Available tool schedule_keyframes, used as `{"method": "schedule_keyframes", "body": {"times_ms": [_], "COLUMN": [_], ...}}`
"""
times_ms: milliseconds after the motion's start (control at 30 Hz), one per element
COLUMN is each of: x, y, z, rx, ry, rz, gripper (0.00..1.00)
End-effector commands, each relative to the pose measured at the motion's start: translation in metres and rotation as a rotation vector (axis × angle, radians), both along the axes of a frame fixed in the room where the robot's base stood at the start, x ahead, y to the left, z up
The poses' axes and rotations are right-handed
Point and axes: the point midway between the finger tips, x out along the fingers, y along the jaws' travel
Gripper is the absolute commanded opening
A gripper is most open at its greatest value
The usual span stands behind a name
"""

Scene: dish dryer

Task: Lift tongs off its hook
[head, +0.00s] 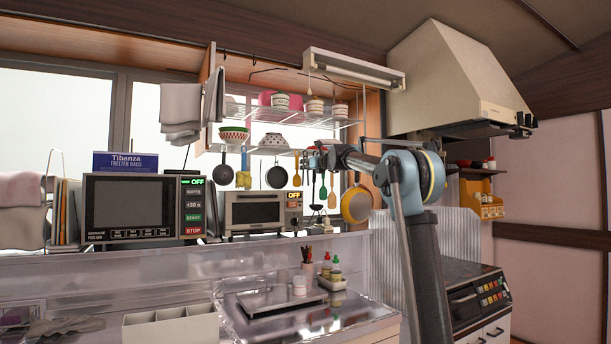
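Several utensils hang in a row below the dish rack: an orange one (297,176), a green one (323,190) and a yellow-orange one (332,198). I cannot tell which of them, if any, is the tongs; the hooks are too small to make out. My arm reaches in from the right, and my gripper (314,160) is at its far left end, overlapping the tops of the hanging utensils in the head view. It is small and dark, and I cannot see whether its fingers are open, shut or touching anything.
Pans (222,174) hang left of the utensils, and a yellow pan (356,204) hangs to their right. Bowls (234,136) stand on the rack above. A toaster oven (255,212) and a microwave (130,208) stand below and left. A range hood (450,80) is upper right.

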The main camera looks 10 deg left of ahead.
Motion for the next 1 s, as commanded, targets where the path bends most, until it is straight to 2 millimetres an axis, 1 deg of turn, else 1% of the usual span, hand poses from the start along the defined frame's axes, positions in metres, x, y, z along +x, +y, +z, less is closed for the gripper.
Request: {"method": "schedule_keyframes", "body": {"times_ms": [33, 200, 500, 533, 633, 667, 1000], "x": [0.005, 0.016, 0.018, 0.018, 0.018, 0.018, 0.018], "y": [0.003, 0.010, 0.012, 0.012, 0.012, 0.012, 0.012], "z": [0.000, 0.000, 0.000, 0.000, 0.000, 0.000, 0.001], "rx": [0.000, 0.000, 0.000, 0.000, 0.000, 0.000, 0.000], "ry": [0.000, 0.000, 0.000, 0.000, 0.000, 0.000, 0.000], "rz": [0.000, -0.001, -0.001, -0.001, -0.001, -0.001, -0.001], "gripper": [0.27, 0.27, 0.27, 0.25, 0.02, 0.00, 0.00]}}
